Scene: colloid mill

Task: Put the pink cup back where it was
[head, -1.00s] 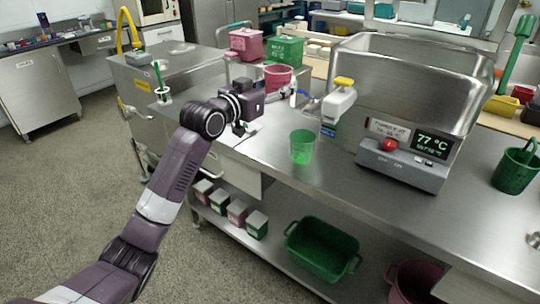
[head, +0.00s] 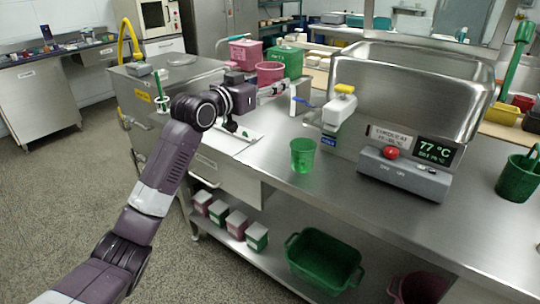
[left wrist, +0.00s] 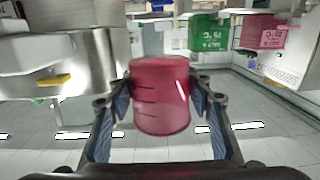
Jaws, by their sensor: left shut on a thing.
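The pink cup (head: 270,70) is held in the air above the steel counter (head: 290,195). It is see-through with dark marks on its side and also shows in the left wrist view (left wrist: 160,96). My left gripper (left wrist: 162,100) is shut on the cup, one finger on each side. In the head view the left gripper (head: 257,84) is seen from behind and its fingers are partly hidden. A green cup (head: 303,155) stands upright on the counter, apart from the gripper. My right gripper is not in view.
A steel machine with a red button and 77 °C display (head: 437,149) stands at right. A pink bin (head: 245,53) and green bin (head: 285,62) stand behind. A white flat item (head: 238,141) lies below the gripper.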

